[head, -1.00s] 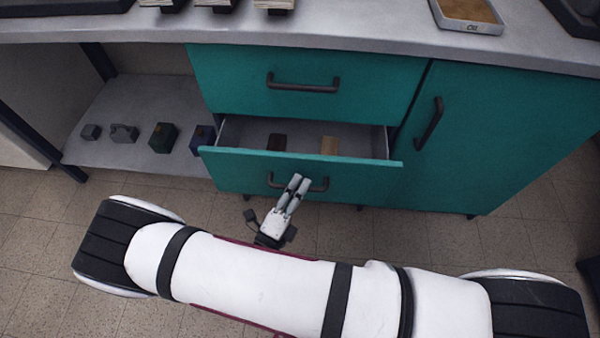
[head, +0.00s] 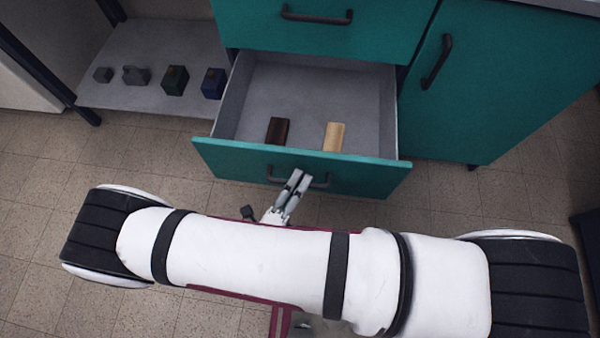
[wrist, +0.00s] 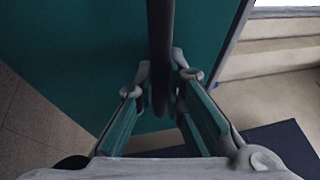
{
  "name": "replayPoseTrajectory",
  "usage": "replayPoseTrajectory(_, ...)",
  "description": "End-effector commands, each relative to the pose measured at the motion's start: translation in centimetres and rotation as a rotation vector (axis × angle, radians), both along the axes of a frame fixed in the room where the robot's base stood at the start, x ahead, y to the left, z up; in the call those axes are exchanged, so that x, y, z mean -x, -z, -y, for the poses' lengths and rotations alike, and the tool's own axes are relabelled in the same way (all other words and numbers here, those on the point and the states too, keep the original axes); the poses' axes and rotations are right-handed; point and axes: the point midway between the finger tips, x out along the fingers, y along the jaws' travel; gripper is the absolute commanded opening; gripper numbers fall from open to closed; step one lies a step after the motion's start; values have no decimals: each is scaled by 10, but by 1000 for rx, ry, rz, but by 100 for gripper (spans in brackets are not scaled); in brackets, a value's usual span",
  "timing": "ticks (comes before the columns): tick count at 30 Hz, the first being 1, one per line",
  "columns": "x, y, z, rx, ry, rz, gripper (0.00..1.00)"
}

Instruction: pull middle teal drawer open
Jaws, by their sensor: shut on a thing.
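The teal drawer (head: 350,174) below the top drawer stands well open, with its grey inside showing. It has a dark bar handle (head: 318,184) on its front. My gripper (head: 298,176) is at the handle and shut on it. In the wrist view the dark handle bar (wrist: 160,50) runs between the two fingers of my gripper (wrist: 160,90), in front of the teal drawer front (wrist: 80,50). A dark brown block (head: 278,130) and a light wooden block (head: 334,136) lie in the drawer.
A closed teal drawer (head: 370,30) is above, and a closed teal door (head: 480,80) is to the right. A grey shelf (head: 150,50) at the left holds several small objects. Tiled floor (head: 60,180) is bare at the left.

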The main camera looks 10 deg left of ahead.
Motion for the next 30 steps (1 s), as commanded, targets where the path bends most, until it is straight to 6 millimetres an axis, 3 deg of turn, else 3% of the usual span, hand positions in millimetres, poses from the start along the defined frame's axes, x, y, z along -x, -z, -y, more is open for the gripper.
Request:
replayPoseTrajectory(9,1,1,-1,-4,-3,-3,0)
replayPoseTrajectory(11,1,2,-1,-4,-3,-3,19)
replayPoseTrajectory(21,1,-1,-1,-2,-1,-1,20)
replayPoseTrajectory(25,1,-12,-1,-3,0,-1,20)
replayPoseTrajectory(29,0,-34,-1,-3,-1,3,21)
replayPoseTrajectory(30,0,-42,-1,-2,0,5,31)
